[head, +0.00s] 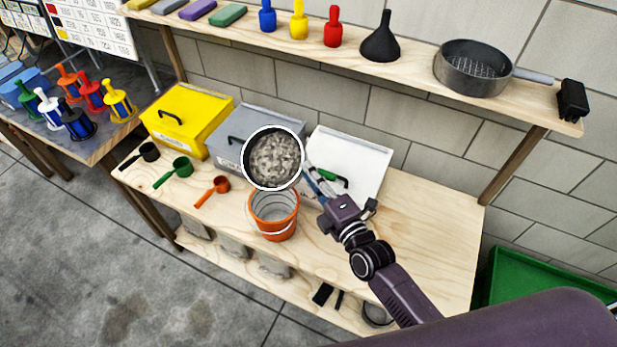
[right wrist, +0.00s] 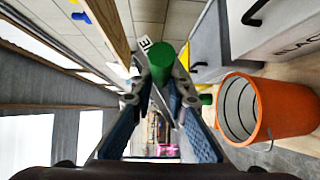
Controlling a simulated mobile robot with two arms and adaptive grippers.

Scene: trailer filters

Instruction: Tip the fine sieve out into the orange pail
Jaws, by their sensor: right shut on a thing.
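The fine sieve (head: 272,158), round with a white rim, hangs in the air above and slightly behind the orange pail (head: 273,222). Grey lumpy material shows in the sieve. Its rim looks nearly round, so its open face seems tilted toward the head camera. My right gripper (head: 318,186) is to the right of the sieve, shut on its green handle (right wrist: 161,66). The pail stands upright on the bench; it also shows at the right of the right wrist view (right wrist: 285,108). The part of the pail visible inside is pale. My left gripper is not in view.
Yellow (head: 187,120), grey (head: 225,150) and white (head: 365,160) bins stand behind the pail. Black (head: 148,152), green (head: 178,168) and orange (head: 219,185) scoops lie left of it. A shelf above holds a black funnel (head: 380,45) and a grey pan-like sieve (head: 470,75). The bench's right end is clear.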

